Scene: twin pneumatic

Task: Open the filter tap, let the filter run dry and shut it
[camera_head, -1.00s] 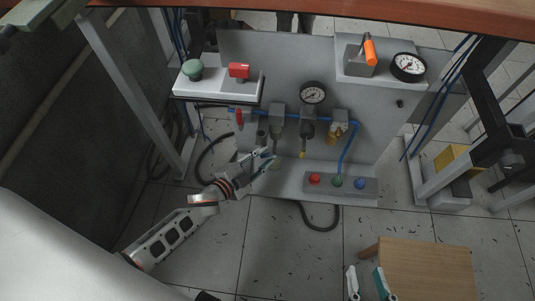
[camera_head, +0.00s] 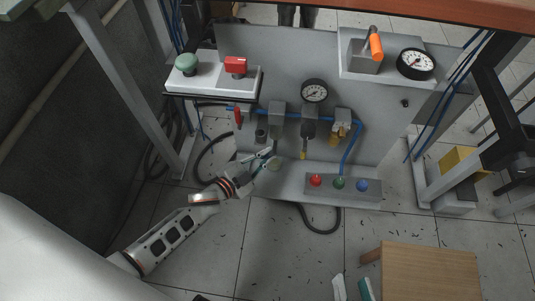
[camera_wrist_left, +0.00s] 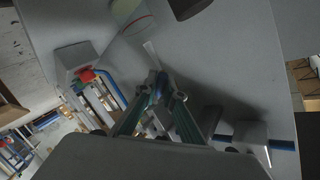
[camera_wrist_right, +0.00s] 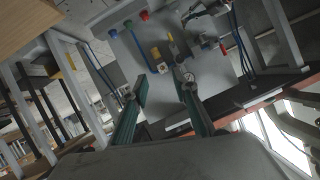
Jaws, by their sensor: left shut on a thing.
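The filter (camera_head: 277,115) is a grey block with a bowl under it, on the blue line at the left of the grey panel. My left gripper (camera_head: 266,156) is at the lower end of the bowl. In the left wrist view its fingers (camera_wrist_left: 160,91) meet on a small dark part, the filter tap, which they mostly hide; its turn cannot be told. A clear vessel with a coloured band (camera_wrist_left: 131,14) stands beyond the fingertips. Any water in the bowl is too small to make out. My right gripper (camera_wrist_right: 162,82) is open and empty, low in the head view (camera_head: 352,289).
A pressure gauge (camera_head: 314,91) and a brass fitting (camera_head: 341,132) sit right of the filter. A red lever (camera_head: 238,117) is left of it. A box with red, green and blue buttons (camera_head: 342,187) lies below. A wooden stool (camera_head: 430,273) stands front right.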

